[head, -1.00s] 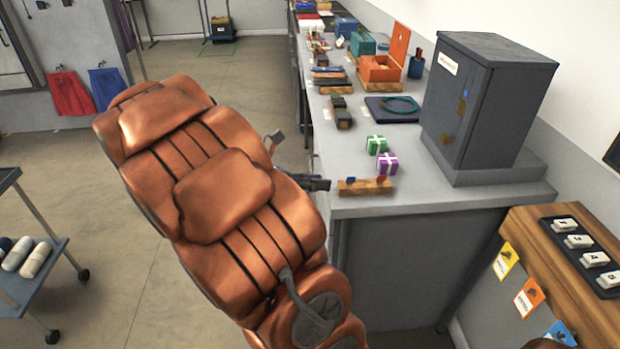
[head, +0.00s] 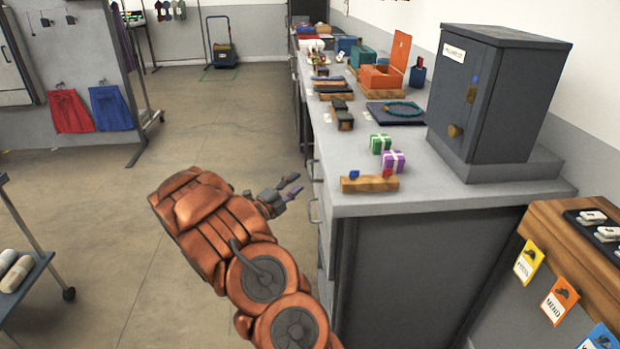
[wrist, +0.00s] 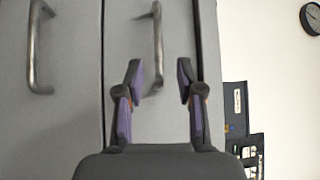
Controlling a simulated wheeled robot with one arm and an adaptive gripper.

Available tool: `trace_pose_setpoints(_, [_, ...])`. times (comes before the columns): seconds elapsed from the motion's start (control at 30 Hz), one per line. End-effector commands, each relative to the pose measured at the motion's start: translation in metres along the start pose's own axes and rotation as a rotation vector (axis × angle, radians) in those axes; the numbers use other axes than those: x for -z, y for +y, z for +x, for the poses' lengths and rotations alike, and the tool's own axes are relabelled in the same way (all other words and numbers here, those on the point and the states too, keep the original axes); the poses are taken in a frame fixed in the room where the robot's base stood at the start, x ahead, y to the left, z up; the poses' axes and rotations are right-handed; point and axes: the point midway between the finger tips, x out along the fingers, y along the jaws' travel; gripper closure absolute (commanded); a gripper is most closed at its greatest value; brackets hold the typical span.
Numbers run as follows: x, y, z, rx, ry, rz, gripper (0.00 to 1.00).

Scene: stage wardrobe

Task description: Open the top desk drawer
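The grey desk (head: 345,200) stands right of my arm. Its left-facing front carries bar handles, one nearer handle (head: 311,211) and one farther handle (head: 314,170). My gripper (head: 296,185) is open and empty just left of this front. In the wrist view, my open gripper (wrist: 160,72) faces two grey panels. A metal bar handle (wrist: 157,45) on the right panel lines up with the gap between the fingers; I cannot tell how far off it is. Another handle (wrist: 36,50) is on the left panel. Both panels look closed.
On the desk are a wooden block (head: 369,184), green and purple gift boxes (head: 393,161), a dark cabinet (head: 490,95) and an orange box (head: 385,78). A cart (head: 35,270) stands at the left. The floor left of the desk is clear.

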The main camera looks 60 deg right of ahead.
Motion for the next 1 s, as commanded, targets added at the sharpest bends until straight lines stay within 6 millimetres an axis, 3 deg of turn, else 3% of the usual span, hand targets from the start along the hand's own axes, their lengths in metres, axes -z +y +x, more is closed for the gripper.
trace_pose_setpoints(0.6, [-0.002,0.003,0.07,0.0,-0.004,-0.011,0.63])
trace_pose_setpoints(1.0, [-0.002,0.002,0.078,0.001,-0.005,-0.012,0.63])
